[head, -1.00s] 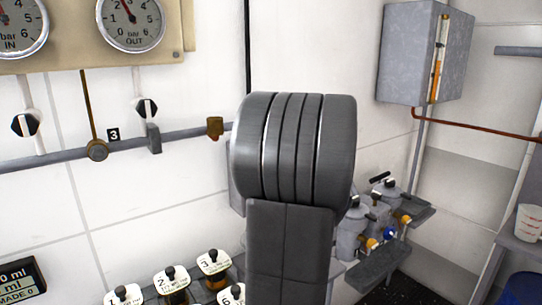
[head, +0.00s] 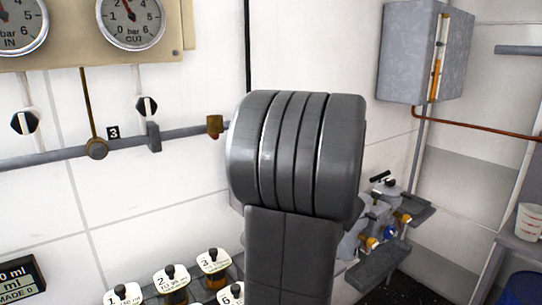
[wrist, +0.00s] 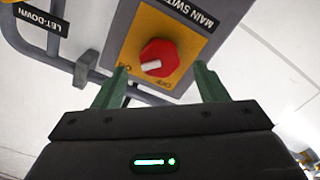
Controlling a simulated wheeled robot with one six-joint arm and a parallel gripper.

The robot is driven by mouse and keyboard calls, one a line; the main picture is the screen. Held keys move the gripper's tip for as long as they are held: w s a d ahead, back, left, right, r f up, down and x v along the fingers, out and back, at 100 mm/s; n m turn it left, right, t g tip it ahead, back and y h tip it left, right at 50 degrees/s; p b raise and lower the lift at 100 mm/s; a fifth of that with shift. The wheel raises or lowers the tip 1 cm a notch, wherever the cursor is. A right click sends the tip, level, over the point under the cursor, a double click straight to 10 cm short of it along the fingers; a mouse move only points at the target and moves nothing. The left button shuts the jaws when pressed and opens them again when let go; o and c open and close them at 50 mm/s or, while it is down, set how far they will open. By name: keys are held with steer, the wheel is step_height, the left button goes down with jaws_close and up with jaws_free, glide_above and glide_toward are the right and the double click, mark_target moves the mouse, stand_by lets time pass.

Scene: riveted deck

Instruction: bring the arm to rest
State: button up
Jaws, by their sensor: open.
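My gripper (wrist: 160,88) shows in the wrist view with its two green fingers spread apart and nothing between them. Beyond the fingertips is a red rotary knob (wrist: 160,57) on a yellow plate, under a "MAIN SWITCH" label. The fingers are near the switch in the picture; whether they touch anything there I cannot tell. In the head view my own dark grey arm fills the middle, and it hides my gripper and part of the wall behind.
Two round pressure gauges (head: 130,18) hang above a grey pipe (head: 75,152) with valves. Several labelled bottles (head: 170,283) stand at the bottom.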

steer(key=v, duration=0.9)
steer(key=shift+n, duration=0.3)
steer(key=x, duration=1.3)
steer(key=shift+w+a+f, duration=0.2)
steer(key=shift+w+f, duration=0.1)
steer(key=shift+w, duration=0.05)
steer(key=shift+s+r+n+b, duration=0.1)
steer(key=shift+s+n+b, duration=0.05)
steer(key=shift+n+b, duration=0.8)
steer(key=n+b, duration=0.5)
steer(key=b, duration=0.2)
steer(key=shift+n, duration=0.35)
steer(key=n+b, duration=0.5)
steer(key=b, duration=0.2)
steer(key=shift+n, duration=0.4)
steer(key=shift+r+n+b, duration=0.1)
steer(key=shift+n+b, duration=0.7)
steer(key=shift+b, duration=0.2)
steer(key=shift+r, duration=0.1)
